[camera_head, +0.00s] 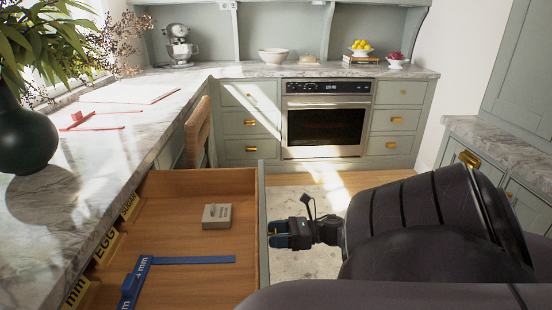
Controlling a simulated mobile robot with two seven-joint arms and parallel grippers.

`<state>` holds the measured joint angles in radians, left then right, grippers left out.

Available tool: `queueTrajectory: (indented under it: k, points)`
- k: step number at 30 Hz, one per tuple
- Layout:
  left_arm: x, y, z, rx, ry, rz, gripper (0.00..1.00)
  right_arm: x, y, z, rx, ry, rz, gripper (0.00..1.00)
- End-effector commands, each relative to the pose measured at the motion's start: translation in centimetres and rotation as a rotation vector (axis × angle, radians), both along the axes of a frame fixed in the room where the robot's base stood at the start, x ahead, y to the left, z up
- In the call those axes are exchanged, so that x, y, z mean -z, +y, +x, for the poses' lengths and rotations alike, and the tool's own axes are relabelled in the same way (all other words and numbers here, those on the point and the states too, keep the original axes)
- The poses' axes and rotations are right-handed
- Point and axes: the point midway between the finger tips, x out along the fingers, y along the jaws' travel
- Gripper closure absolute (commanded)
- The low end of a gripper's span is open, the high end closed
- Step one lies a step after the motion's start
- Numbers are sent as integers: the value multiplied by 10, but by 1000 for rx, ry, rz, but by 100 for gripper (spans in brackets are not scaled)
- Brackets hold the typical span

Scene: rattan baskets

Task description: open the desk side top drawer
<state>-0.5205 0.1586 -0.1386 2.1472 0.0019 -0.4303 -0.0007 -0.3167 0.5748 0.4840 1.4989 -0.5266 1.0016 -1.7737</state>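The desk side top drawer (262,215) stands pulled out from under the marble counter at the left, its wooden inside in open view. A grey block (216,216) and a blue ruler-like piece (190,260) lie in it. My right gripper (276,234) is at the outer side of the drawer's grey front panel, its blue-tipped fingers close to or touching the panel. The drawer's handle is hidden, and whether the fingers are closed on it cannot be told. My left gripper is not in view.
The marble counter (115,130) carries a dark vase (25,135) with leaves and red sticks. A wooden chair (198,130) stands behind the drawer. An oven (325,125) is at the back. Cabinets (505,160) stand at the right. The rug-covered floor (305,262) beside the drawer is clear.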

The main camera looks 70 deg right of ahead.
Motion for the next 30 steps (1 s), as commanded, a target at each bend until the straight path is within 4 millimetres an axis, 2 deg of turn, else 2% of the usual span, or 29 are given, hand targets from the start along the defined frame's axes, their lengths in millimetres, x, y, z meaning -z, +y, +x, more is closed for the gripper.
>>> queueTrajectory:
  k: [8,11,21,30]
  points:
    - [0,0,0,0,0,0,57,0,-3,-5,1,0,0,41]
    - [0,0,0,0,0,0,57,0,-7,-16,3,1,-1,41]
    - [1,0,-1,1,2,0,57,1,-30,-71,3,3,0,41]
    - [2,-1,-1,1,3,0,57,0,-41,-98,1,1,0,41]
